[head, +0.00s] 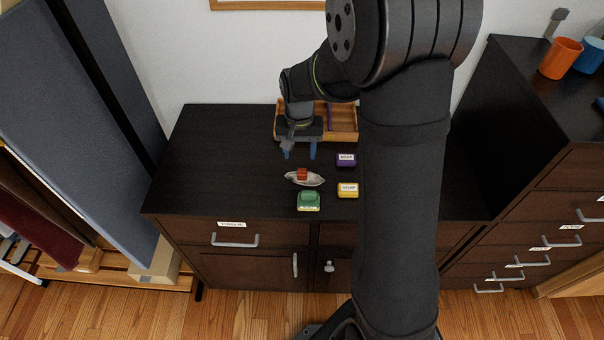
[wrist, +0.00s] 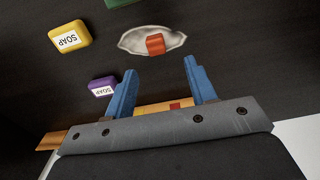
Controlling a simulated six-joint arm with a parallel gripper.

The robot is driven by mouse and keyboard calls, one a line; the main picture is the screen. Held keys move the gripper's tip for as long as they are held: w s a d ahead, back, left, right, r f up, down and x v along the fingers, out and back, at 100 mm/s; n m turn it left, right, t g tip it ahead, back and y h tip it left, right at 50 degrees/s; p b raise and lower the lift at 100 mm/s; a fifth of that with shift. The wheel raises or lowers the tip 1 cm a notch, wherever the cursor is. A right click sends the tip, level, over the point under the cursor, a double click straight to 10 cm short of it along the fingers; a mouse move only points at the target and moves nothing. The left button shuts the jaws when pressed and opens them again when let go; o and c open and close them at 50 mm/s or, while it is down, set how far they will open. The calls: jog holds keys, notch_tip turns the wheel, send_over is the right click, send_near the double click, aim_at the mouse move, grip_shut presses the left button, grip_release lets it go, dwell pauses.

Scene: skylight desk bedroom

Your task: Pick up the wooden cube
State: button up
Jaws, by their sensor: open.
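The wooden cube (head: 302,174) is small and orange-red. It sits in a pale, shallow oval dish (head: 317,181) on the dark cabinet top. In the wrist view the cube (wrist: 155,44) lies in the dish (wrist: 131,40), beyond the fingertips and roughly in line with the gap between them. My gripper (head: 299,152) has blue fingers pointing down, behind the dish as the head camera sees it. In the wrist view the gripper (wrist: 160,70) is open, with nothing between its fingertips. The cube is in plain sight in both views.
A purple soap box (head: 346,160) and a yellow soap box (head: 347,190) stand right of the dish. A green block (head: 309,201) is in front of it. A wooden tray (head: 345,118) is behind my gripper. The cabinet top (head: 215,165) is clear on the left.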

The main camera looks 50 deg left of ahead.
aim_at(302, 171)
jog(key=f, duration=0.7)
jog(key=shift+w+d+f, duration=0.2)
jog(key=shift+d+f, duration=0.05)
jog(key=c, duration=1.1)
